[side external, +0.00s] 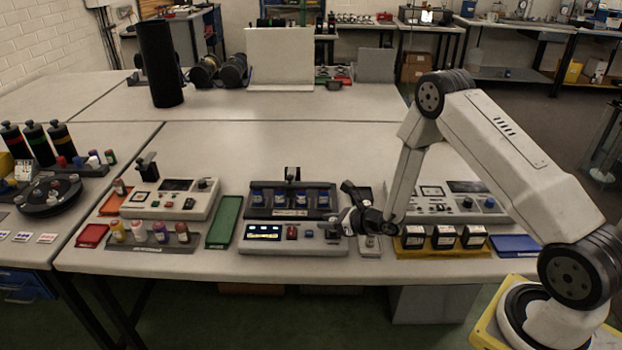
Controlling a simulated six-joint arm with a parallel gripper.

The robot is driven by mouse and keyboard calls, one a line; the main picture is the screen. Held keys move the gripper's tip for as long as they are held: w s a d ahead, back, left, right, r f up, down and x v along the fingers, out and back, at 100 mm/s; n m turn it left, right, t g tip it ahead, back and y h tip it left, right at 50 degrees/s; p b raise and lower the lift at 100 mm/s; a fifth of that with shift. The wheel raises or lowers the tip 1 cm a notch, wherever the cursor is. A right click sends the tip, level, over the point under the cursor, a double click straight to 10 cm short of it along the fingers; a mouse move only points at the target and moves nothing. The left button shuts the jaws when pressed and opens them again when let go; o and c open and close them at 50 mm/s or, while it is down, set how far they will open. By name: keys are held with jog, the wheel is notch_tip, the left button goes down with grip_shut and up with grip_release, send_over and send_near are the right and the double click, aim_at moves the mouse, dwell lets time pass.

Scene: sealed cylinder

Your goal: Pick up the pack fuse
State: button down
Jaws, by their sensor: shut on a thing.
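My gripper (345,222) is low over the right end of a grey console (277,250) with a lit display, near the middle of the bench. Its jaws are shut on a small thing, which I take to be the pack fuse. The gripper is dark and small here, so the fuse's shape and colour are hidden between the fingers. I cannot tell whether the fuse still touches the console.
Behind the console is a dark rack (258,212) with blue-marked cylinders. To the right are black-and-white blocks on a yellow tray (443,254) and a blue tray (515,245). A green tray (224,222) is to the left.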

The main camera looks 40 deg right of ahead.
jog(key=shift+r, duration=0.1)
jog(key=shift+r, duration=1.05)
jog(key=s+a+r, duration=0.1)
jog(key=s+r, duration=0.9)
jog(key=s, duration=0.4)
jog(key=shift+a+r, duration=0.2)
jog(key=shift+r, duration=0.15)
jog(key=shift+w, duration=0.1)
jog(key=w+d+f+m+h, duration=0.1)
jog(key=w+d, duration=0.3)
jog(key=d, duration=0.5)
jog(key=w+d+f+m+h, duration=0.1)
jog(key=w+d+m+h, duration=0.2)
jog(key=d, duration=0.6)
jog(key=shift+w+f+t+h, duration=0.2)
jog(key=shift+w+t+h, duration=0.1)
jog(key=shift+w+h, duration=0.3)
jog(key=shift+w+d, duration=0.1)
